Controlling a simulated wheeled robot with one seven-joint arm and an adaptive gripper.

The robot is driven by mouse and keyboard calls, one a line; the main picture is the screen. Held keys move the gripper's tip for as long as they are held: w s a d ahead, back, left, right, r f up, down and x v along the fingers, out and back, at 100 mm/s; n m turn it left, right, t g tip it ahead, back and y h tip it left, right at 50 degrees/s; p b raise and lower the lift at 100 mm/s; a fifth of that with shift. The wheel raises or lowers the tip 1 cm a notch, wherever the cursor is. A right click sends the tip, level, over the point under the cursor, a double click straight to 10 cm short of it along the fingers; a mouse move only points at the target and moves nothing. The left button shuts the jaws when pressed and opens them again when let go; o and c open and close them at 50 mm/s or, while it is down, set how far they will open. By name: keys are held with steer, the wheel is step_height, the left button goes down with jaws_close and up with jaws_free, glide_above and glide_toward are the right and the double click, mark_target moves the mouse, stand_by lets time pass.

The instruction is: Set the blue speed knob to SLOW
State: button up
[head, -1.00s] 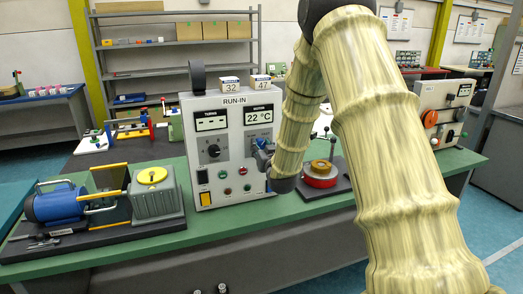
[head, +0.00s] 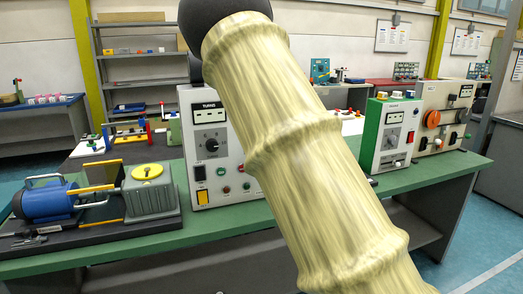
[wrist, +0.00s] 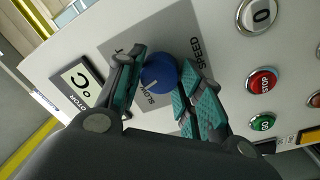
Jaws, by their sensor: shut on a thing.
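The blue speed knob (wrist: 158,73) is in the wrist view, on a grey plate of the light panel, beside the printed words SPEED and SLOW. My gripper (wrist: 158,80) has one teal-padded finger on each side of the knob and is shut on it. A short pale mark on the knob seems to lie on the side toward the word SLOW; its exact aim is hard to tell. In the head view my arm hides the knob and the gripper. The left part of the run-in panel (head: 199,165) shows there.
On the panel in the wrist view are a red button (wrist: 262,81), a green GO button (wrist: 262,122) and a small display (wrist: 79,84). In the head view a blue motor (head: 47,200) stands left on the green bench, and a green-and-white box (head: 388,135) stands right.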

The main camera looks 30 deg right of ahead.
steer(key=shift+f+n+b, duration=0.15)
steer(key=shift+n+b, duration=2)
steer(key=shift+n, duration=1.05)
steer(key=o, duration=1)
steer(key=shift+y, duration=0.3)
steer(key=shift+s, duration=0.1)
steer(key=shift+v, duration=3.7)
